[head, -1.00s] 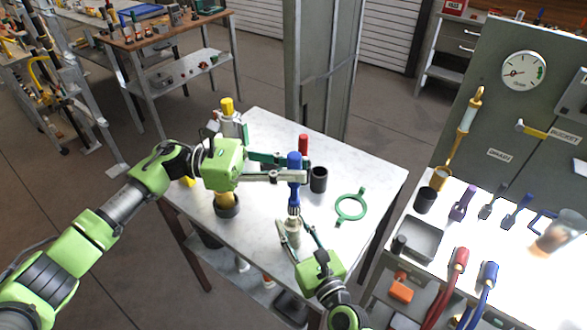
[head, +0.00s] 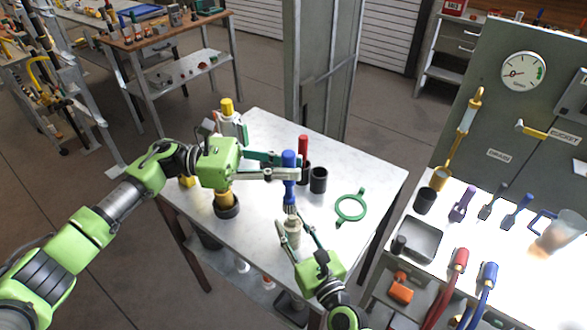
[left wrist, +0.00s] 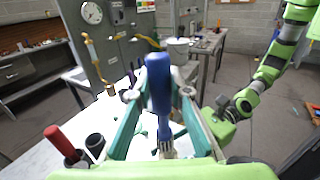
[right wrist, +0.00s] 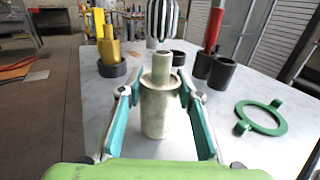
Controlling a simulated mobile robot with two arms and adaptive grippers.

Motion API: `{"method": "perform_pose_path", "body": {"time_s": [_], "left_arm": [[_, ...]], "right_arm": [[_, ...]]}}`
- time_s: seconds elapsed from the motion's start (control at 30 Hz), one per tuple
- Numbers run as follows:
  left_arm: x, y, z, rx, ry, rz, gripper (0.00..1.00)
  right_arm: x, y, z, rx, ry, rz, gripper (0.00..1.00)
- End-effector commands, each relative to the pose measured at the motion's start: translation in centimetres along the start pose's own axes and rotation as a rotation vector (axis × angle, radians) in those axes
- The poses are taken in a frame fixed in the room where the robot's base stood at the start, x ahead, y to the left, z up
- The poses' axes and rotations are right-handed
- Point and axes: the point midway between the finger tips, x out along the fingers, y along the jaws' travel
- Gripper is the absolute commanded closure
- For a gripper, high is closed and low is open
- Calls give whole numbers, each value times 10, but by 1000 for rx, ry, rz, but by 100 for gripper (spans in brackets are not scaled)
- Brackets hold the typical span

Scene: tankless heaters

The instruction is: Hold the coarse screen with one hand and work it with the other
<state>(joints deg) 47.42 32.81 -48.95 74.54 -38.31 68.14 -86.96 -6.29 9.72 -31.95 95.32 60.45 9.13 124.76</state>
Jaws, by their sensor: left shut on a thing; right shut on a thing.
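My left gripper (head: 289,172) is shut on the blue handle of an upright brush (head: 288,158). The handle also shows in the left wrist view (left wrist: 158,85). The brush's striped bristle head (right wrist: 162,18) hangs just above and behind the top of a pale metal cylinder (right wrist: 160,110), which looks like the coarse screen; I cannot tell whether they touch. My right gripper (right wrist: 160,105) is shut around this cylinder, one finger on each side, and it stands upright near the table's front edge. The cylinder's lower part is partly hidden by the fingers in the head view.
A green ring with tabs (head: 351,207) lies right on the white table (head: 270,127). A black cup (head: 318,180) and a red-handled tool (head: 303,145) stand behind the brush. A yellow tool's dark holder (head: 227,208) stands left. A side bench holds a grey tray (head: 420,240).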

Motion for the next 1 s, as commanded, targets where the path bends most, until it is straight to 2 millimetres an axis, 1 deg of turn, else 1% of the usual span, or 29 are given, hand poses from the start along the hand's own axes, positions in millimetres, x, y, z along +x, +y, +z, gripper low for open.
{"method": "perform_pose_path", "body": {"time_s": [0.13,0.2,0.57,0.6,0.7,0.97,1.0], "left_arm": [[-10,6,0,-1,-1,1,100],[-2,0,0,1,-1,-4,100],[25,-15,0,0,-1,-1,100],[20,-10,0,0,0,3,100],[11,-6,1,1,-1,2,100],[-9,6,0,-1,-1,1,100],[-11,6,3,1,-2,0,100]], "right_arm": [[0,0,0,0,1,0,92],[0,0,0,0,1,0,92],[0,0,0,0,1,0,92],[0,0,0,0,1,0,92],[0,0,0,0,1,0,92],[0,0,0,0,1,0,92],[0,0,0,0,1,0,92]]}}
